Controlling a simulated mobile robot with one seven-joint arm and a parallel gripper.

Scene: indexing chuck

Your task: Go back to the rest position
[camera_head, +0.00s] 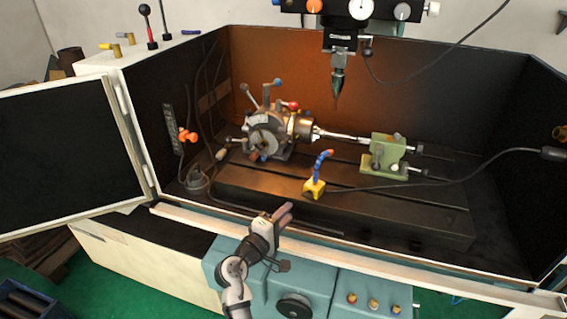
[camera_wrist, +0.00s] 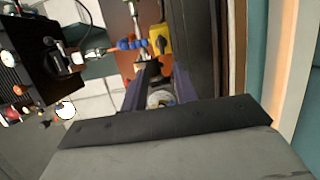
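My gripper (camera_head: 284,212) is at the front sill of the machine enclosure, its fingers pointing in toward the bed. In the wrist view my gripper (camera_wrist: 158,84) shows two dark purple fingers standing apart. A small pale round thing and a dark part show between them; I cannot tell what these are, and nothing looks gripped. The indexing chuck (camera_head: 269,135) sits on the bed, well beyond the gripper, with a shaft (camera_head: 343,136) running from it to the green tailstock (camera_head: 389,154).
A yellow block (camera_head: 314,189) with a blue hose (camera_head: 321,163) stands on the bed near my gripper; the block (camera_wrist: 160,40) also shows in the wrist view. The spindle tool (camera_head: 338,82) hangs above. The open door (camera_head: 66,150) is at left. The front sill (camera_head: 340,254) runs alongside.

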